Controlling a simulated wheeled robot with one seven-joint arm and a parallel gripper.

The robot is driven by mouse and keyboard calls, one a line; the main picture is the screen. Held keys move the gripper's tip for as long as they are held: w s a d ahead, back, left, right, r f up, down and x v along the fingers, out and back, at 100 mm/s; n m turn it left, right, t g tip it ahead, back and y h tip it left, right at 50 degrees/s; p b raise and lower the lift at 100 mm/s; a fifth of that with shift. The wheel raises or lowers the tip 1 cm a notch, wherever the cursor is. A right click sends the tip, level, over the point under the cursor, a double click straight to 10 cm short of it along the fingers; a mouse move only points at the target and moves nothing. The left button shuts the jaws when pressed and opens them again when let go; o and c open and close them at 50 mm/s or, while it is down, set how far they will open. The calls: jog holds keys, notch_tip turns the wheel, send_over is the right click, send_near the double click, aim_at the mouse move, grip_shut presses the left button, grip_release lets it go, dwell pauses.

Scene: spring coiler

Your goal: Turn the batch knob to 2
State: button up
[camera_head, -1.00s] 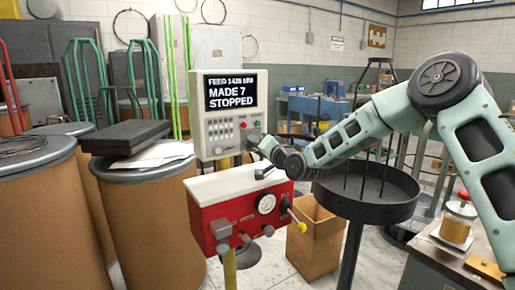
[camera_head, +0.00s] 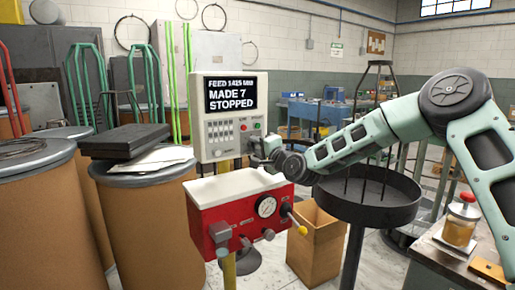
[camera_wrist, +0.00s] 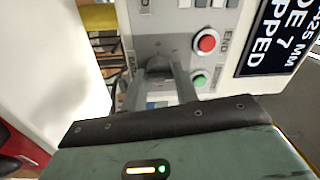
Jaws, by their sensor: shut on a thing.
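The pale control box (camera_head: 205,148) stands at centre left with its screen (camera_head: 231,94) reading "MADE 7 STOPPED" under a feed line. My gripper (camera_head: 259,155) is at the box's lower right edge in the head view. In the wrist view my gripper (camera_wrist: 163,90) is shut on a dark knob (camera_wrist: 158,52), which its fingers largely hide. I cannot read the knob's label or setting. A red button (camera_wrist: 207,43) and a green button (camera_wrist: 199,80) sit on the panel right beside the fingers.
A red unit (camera_head: 238,221) with a white top and a gauge (camera_head: 267,207) stands just below my gripper. A round dark tray (camera_head: 368,207) on a post is under my forearm. Drums (camera_head: 150,225) stand at left, and an open carton (camera_head: 314,247) is on the floor.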

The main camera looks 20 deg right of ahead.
jog(key=shift+d+f, duration=0.15)
jog(key=shift+f, duration=0.05)
jog(key=o, duration=0.9)
jog(key=shift+r, duration=0.1)
jog(key=shift+o, duration=0.2)
jog(key=v, duration=1.7)
jog(key=shift+s+b, duration=0.25)
jog(key=shift+b, duration=0.05)
